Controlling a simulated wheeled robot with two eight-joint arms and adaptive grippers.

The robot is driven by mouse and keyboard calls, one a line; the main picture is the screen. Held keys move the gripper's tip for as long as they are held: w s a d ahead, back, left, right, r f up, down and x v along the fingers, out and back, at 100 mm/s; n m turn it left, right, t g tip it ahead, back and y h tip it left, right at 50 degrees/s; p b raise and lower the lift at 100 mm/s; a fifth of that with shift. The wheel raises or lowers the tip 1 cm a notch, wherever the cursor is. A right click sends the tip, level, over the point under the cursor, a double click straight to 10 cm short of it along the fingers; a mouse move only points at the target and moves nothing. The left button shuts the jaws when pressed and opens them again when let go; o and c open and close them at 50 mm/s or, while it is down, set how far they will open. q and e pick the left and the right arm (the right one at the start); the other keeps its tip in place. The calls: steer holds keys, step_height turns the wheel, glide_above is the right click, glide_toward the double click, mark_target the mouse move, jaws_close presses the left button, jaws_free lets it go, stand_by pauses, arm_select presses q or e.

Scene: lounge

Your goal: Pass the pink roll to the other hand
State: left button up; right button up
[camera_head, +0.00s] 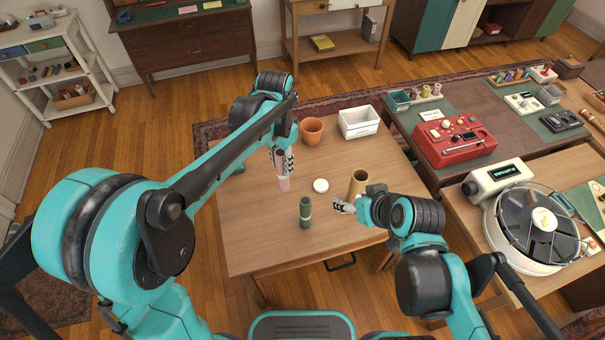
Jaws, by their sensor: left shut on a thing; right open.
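A pink roll (284,184) shows below the fingers of my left gripper (281,165), over the left-centre part of the wooden table (245,235). My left gripper is shut on the roll near its upper end, and the fingers hide that end. The roll looks upright; I cannot tell whether its base touches the table. My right gripper (341,206) is open and empty. It is low over the table at the right, beside a brown cardboard tube (357,184) and apart from the pink roll.
A terracotta pot (312,130) and a white bin (359,121) stand at the back. The table's front left is clear.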

steer(key=w+a+n+y, duration=0.3)
steer(key=a, duration=0.2)
steer(key=n+t+y, duration=0.2)
steer(key=n+y, duration=0.2)
glide_toward(278, 165)
steer(key=x, duration=0.7)
steer(key=d+f+x, duration=0.1)
steer(key=x, duration=0.3)
steer(key=shift+w+a+f, duration=0.1)
steer(key=shift+w, duration=0.3)
jaws_close()
arm_select(q)
steer(key=o, duration=1.2)
steer(key=shift+w, duration=0.1)
arm_select(e)
steer(key=shift+s+a, duration=0.1)
steer(key=shift+s, duration=0.05)
arm_select(q)
steer(key=shift+o, duration=0.2)
steer(key=shift+r, duration=0.1)
